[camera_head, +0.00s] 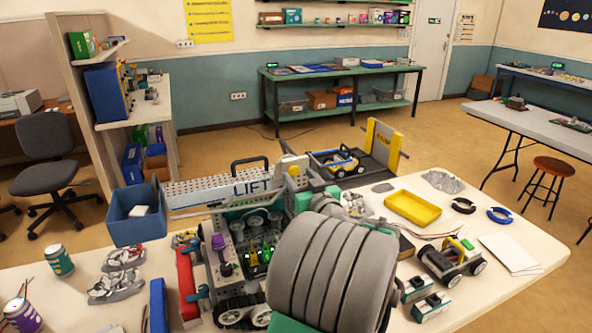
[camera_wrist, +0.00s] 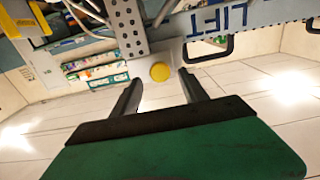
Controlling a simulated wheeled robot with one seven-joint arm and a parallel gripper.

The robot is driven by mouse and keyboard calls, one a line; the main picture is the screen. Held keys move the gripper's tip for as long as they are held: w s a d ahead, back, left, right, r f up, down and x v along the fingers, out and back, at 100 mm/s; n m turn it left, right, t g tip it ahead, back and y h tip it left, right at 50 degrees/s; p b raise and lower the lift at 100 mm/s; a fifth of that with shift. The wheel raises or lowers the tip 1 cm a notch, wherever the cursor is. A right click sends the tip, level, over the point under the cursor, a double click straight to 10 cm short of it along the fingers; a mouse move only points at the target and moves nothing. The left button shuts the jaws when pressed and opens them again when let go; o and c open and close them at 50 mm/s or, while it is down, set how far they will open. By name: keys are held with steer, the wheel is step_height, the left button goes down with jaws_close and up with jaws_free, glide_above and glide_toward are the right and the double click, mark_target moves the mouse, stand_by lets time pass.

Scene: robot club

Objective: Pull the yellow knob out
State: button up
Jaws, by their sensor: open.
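The yellow knob (camera_wrist: 160,72) shows in the wrist view as a round yellow disc on a pale grey plate. It sits beside the grey beam lettered LIFT (camera_wrist: 222,18), which appears upside down there. My gripper (camera_wrist: 158,84) is open, with its two dark fingers apart and pointing toward the knob. The knob appears between the fingertips, and no finger is seen touching it. The exact gap in depth cannot be told. In the head view, a small yellow spot at the end of the LIFT beam (camera_head: 252,187) looks like the knob (camera_head: 294,171). My arm hides much of the gripper there.
A perforated grey upright (camera_wrist: 128,28) stands close beside the knob. A blue bin (camera_head: 136,215) stands left of the beam.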

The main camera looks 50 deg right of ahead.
mark_target(293, 170)
steer(key=x, duration=0.2)
steer(key=shift+w+d, duration=0.2)
steer(key=shift+w, duration=0.15)
steer(key=shift+c, duration=0.5)
jaws_close()
stand_by(0.6)
